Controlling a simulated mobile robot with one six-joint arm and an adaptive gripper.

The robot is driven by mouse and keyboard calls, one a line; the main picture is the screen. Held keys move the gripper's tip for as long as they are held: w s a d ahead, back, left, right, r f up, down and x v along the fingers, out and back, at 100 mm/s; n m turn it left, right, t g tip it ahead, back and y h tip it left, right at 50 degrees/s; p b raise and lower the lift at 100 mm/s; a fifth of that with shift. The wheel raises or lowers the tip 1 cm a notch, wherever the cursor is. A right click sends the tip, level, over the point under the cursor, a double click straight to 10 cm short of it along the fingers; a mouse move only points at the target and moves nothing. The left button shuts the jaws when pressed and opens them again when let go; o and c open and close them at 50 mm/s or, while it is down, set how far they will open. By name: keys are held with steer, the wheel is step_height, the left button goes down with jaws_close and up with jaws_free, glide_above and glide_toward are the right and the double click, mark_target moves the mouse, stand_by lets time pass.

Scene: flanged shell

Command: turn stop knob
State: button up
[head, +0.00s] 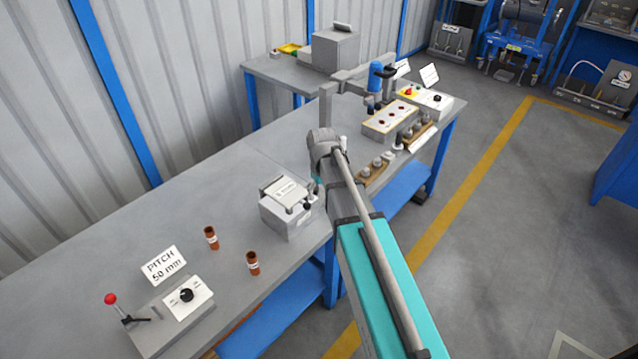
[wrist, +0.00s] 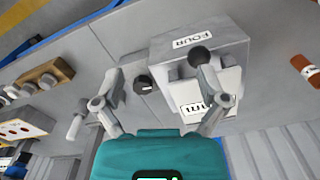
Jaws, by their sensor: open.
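A grey box (head: 287,218) with labelled plates stands on the bench in the head view; the wrist view shows the box (wrist: 235,25) with a "FOUR" label. A small black knob (wrist: 143,85) sits on a grey part beside the box, and a black ball-ended lever (wrist: 201,57) is in front of it. Another black knob (head: 187,295) is on a white plate near the "PITCH 50 mm" sign. No marking tells me which is the stop knob. My gripper (wrist: 160,77) is open and empty, its fingers apart around the view of the small knob; contact cannot be told.
Two brown cylinders (head: 211,238) (head: 253,263) stand on the bench left of the box. A red-balled lever (head: 111,299) rises at the front left. A fixture with red-spotted plate (head: 390,120) and wooden racks (head: 372,175) are farther right. The bench (head: 120,235) is clear on the left.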

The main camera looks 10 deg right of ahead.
steer(key=s+f+m+b, duration=0.2)
steer(key=s+f+m, duration=0.1)
steer(key=s, duration=1.2)
steer(key=shift+m+b, duration=0.4)
steer(key=shift+s, duration=0.1)
stand_by(1.9)
